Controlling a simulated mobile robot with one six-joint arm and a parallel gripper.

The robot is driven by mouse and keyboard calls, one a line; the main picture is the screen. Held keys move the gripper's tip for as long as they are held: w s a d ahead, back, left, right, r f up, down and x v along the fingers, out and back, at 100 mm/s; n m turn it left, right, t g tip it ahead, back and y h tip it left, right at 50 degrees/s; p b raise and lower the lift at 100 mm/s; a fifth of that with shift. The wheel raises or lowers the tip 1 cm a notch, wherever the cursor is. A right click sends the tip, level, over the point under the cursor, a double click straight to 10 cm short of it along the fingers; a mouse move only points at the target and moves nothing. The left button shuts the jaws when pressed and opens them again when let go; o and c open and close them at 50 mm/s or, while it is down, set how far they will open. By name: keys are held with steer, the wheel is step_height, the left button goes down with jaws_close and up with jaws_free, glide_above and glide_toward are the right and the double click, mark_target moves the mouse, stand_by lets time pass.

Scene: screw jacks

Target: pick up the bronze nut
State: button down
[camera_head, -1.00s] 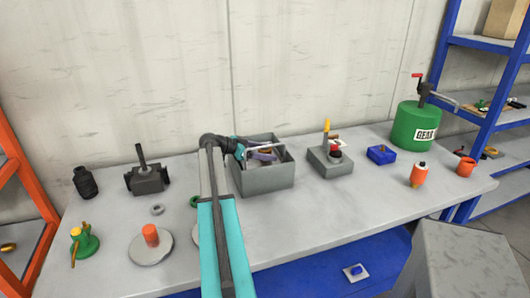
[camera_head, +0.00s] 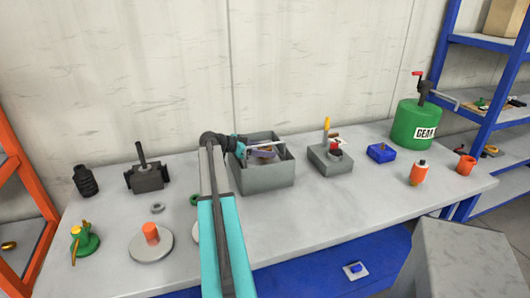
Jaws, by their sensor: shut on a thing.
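The bronze nut (camera_head: 267,153) shows as a small brownish patch in the grey open box, at the jaws of my gripper (camera_head: 256,152). My gripper reaches into the left side of the box from above and is shut on the nut. The fingers and most of the nut are too small and covered to make out clearly. A purple-grey piece and a pale rod also show at the box opening.
The grey box (camera_head: 264,178) has raised walls around my gripper. Round plates and jacks stand left.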

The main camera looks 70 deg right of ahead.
steer(key=shift+r, duration=0.15)
steer(key=shift+r+b, duration=1.15)
steer(key=shift+r, duration=3.75)
